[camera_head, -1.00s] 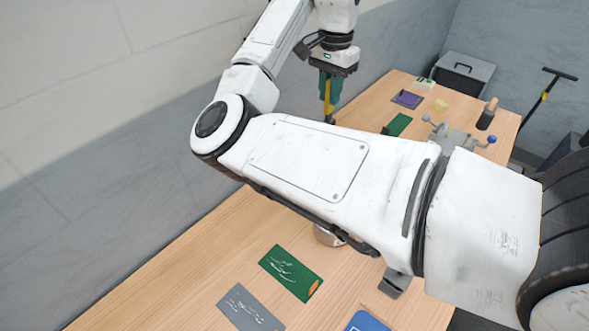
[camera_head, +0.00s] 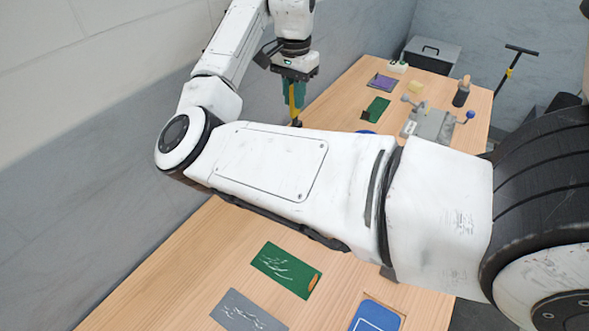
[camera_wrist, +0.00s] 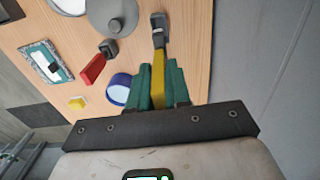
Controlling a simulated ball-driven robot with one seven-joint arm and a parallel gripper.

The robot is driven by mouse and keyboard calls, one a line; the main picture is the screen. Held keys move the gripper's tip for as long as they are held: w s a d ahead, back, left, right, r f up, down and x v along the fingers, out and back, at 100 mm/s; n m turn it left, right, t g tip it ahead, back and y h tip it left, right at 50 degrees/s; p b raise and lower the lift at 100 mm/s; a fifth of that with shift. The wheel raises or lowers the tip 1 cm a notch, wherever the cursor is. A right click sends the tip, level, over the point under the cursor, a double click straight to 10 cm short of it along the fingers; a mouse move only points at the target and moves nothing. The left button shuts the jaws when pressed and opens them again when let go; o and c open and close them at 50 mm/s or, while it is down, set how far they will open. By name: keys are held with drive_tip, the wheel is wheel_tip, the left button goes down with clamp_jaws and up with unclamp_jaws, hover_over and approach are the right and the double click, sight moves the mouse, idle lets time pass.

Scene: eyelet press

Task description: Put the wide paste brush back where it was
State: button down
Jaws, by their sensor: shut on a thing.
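The wide paste brush, with a yellow handle (camera_wrist: 157,82) and a dark grey head (camera_wrist: 159,28), is held between the green fingers of my gripper (camera_wrist: 157,88). In the head view my gripper (camera_head: 292,96) points down over the far left side of the table, with the brush's yellow handle (camera_head: 292,101) between its fingers and the dark end lowest. My own arm hides much of the table's middle. I cannot tell whether the brush head touches the table.
In the wrist view a red-handled tool (camera_wrist: 93,70), a blue ring (camera_wrist: 119,88) and a grey round lid (camera_wrist: 116,17) lie beside the brush.

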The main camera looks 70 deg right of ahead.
sight(294, 125)
wheel_tip(294, 125, down, 11)
drive_tip(key=shift+r+p, duration=0.2)
drive_tip(key=shift+p, duration=0.75)
drive_tip(key=shift+f, duration=0.1)
drive_tip(key=c, duration=1.1)
unclamp_jaws()
wheel_tip(294, 125, up, 12)
drive_tip(key=shift+r+b, duration=0.15)
drive_tip(key=shift+b, duration=1)
